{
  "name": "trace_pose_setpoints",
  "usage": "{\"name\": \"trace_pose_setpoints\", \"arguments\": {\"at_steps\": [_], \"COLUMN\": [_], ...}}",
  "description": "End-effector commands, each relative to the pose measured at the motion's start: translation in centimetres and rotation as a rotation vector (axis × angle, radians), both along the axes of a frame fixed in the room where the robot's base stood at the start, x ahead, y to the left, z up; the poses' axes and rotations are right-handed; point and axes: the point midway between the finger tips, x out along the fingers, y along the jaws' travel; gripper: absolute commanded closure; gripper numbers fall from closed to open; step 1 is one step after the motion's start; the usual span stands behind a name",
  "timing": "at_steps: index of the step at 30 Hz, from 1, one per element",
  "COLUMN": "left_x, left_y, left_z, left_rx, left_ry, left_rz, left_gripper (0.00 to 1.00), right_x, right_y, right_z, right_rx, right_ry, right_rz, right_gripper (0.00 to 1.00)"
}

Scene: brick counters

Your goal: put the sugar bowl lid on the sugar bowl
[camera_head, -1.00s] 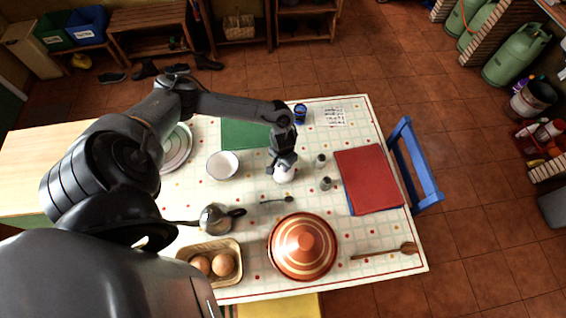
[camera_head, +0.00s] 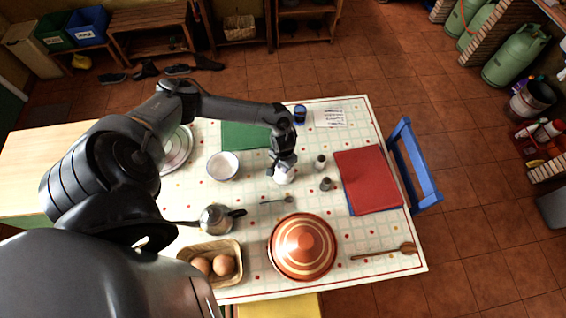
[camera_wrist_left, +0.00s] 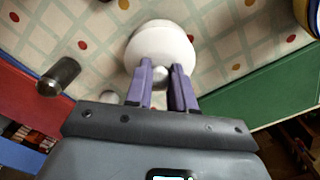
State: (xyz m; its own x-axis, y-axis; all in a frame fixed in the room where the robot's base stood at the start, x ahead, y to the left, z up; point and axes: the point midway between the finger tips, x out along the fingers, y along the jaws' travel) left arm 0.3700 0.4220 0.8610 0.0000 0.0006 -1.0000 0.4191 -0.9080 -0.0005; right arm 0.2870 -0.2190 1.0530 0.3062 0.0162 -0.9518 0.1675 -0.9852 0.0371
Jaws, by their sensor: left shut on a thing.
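My left gripper (camera_head: 284,165) points down at the middle of the table, over the small white sugar bowl (camera_head: 283,177). In the left wrist view its purple fingertips (camera_wrist_left: 163,76) are closed on the round knob of the white sugar bowl lid (camera_wrist_left: 163,50). A second white rounded part, which looks like the sugar bowl (camera_wrist_left: 158,23), shows just beyond the lid. The lid appears to be at the bowl; I cannot tell whether it is seated or slightly above. The gripper hides much of both in the head view. My right gripper is not in view.
Two shakers (camera_head: 323,172) stand close on the right, beside a red mat (camera_head: 368,180). A white bowl (camera_head: 222,166) is on the left, a green mat (camera_head: 245,135) behind. A spoon (camera_head: 277,200), metal pot (camera_head: 215,219) and striped tagine (camera_head: 302,247) are in front.

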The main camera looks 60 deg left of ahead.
Motion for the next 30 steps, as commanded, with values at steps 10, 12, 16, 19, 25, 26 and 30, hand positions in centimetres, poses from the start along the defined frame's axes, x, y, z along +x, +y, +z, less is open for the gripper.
{"name": "trace_pose_setpoints", "arguments": {"at_steps": [10,12,16,19,25,26,30], "left_x": [0.02,0.02,0.03,0.03,0.01,0.01,0.02], "left_y": [0.02,0.02,0.01,0.01,0.02,0.02,0.02], "left_z": [-0.19,-0.20,-0.20,-0.20,-0.20,-0.20,-0.04], "left_rx": [0.000,0.000,0.000,0.000,0.000,0.000,0.000], "left_ry": [-0.001,-0.001,-0.001,-0.001,0.000,0.000,-0.001], "left_rz": [0.000,0.000,0.000,0.000,0.000,0.000,0.000], "left_gripper": [1.00,1.00,0.69,0.54,0.47,0.47,0.47], "right_x": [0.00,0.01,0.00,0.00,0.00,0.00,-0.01], "right_y": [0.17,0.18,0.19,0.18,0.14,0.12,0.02], "right_z": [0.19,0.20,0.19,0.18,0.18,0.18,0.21], "right_rx": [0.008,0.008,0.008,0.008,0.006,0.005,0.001], "right_ry": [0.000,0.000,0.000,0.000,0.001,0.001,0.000], "right_rz": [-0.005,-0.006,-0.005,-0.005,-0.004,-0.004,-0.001], "right_gripper": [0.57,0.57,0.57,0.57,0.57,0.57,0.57]}}
